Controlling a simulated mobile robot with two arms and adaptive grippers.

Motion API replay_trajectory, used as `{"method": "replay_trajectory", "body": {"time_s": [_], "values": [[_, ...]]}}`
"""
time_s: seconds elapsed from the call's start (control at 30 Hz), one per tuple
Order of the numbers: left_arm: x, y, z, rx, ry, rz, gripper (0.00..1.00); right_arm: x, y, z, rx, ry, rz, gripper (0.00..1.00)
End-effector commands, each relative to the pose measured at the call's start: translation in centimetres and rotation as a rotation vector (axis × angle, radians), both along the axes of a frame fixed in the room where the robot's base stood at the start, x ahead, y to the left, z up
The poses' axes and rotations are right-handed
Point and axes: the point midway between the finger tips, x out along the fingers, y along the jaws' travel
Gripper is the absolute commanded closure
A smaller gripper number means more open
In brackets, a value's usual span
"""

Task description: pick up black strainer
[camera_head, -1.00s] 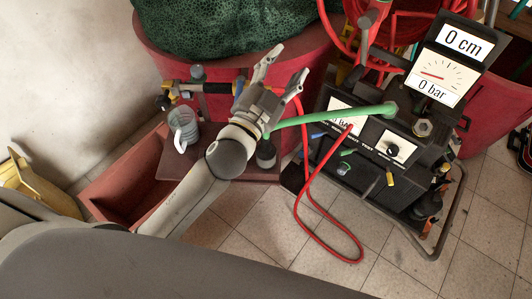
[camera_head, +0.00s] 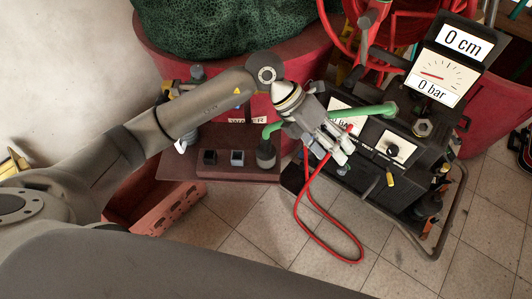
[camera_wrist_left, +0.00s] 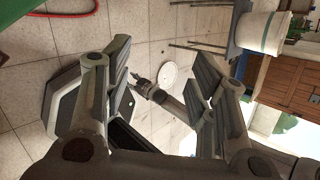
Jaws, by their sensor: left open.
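A black, bulb-shaped piece that looks like the strainer (camera_head: 266,155) sits at the end of a green hose (camera_head: 362,113), at the right edge of the low brown stand (camera_head: 178,168). My left gripper (camera_head: 336,146) is open, to the right of the strainer and apart from it. It points down and right, in front of the black gauge unit (camera_head: 400,150). The forearm covers part of the stand. The left wrist view shows the open fingers (camera_wrist_left: 160,90) with nothing held between them; I cannot make out the strainer there.
A red looped hose (camera_head: 330,240) lies on the tiled floor. A large red tub (camera_head: 300,60) with green netting stands behind. Two small square dark pieces (camera_head: 237,157) are on the stand. A reddish crate (camera_head: 165,205) is below left.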

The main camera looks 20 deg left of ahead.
Motion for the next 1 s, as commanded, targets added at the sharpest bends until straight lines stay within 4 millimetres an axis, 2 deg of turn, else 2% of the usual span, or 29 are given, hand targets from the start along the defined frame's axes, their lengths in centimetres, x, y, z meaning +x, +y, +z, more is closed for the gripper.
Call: {"method": "replay_trajectory", "body": {"time_s": [0.03, 0.1, 0.2, 0.3, 0.4, 0.53, 0.8, 1.0], "values": [[1.2, 2.4, -1.0, 0.128, -0.018, 0.000, 0.48, 0.0, 0.1, 0.0, 0.001, 0.000, 0.000, 0.60], [2.5, 5.9, -2.2, 0.298, -0.031, 0.010, 0.48, 0.0, 0.1, 0.0, 0.001, 0.000, -0.001, 0.60], [4.0, 10.6, -2.8, 0.506, -0.039, 0.039, 0.48, 0.0, 0.3, 0.0, 0.003, 0.000, -0.001, 0.60], [5.1, 14.3, -2.7, 0.659, -0.039, 0.074, 0.48, 0.0, 0.4, 0.0, 0.005, 0.000, -0.002, 0.60], [5.6, 16.4, -2.3, 0.749, -0.037, 0.099, 0.48, 0.0, 0.5, 0.0, 0.005, -0.001, -0.002, 0.60], [5.8, 17.4, -3.1, 0.790, -0.032, 0.110, 0.48, 0.0, 0.5, 0.0, 0.005, -0.001, -0.002, 0.60], [5.8, 17.3, -7.1, 0.786, -0.032, 0.109, 0.48, 0.0, 0.5, 0.2, 0.005, -0.001, -0.002, 0.60], [5.9, 17.1, -8.5, 0.785, -0.033, 0.107, 0.48, 0.0, 0.4, 0.4, 0.005, -0.001, -0.002, 0.60]]}}
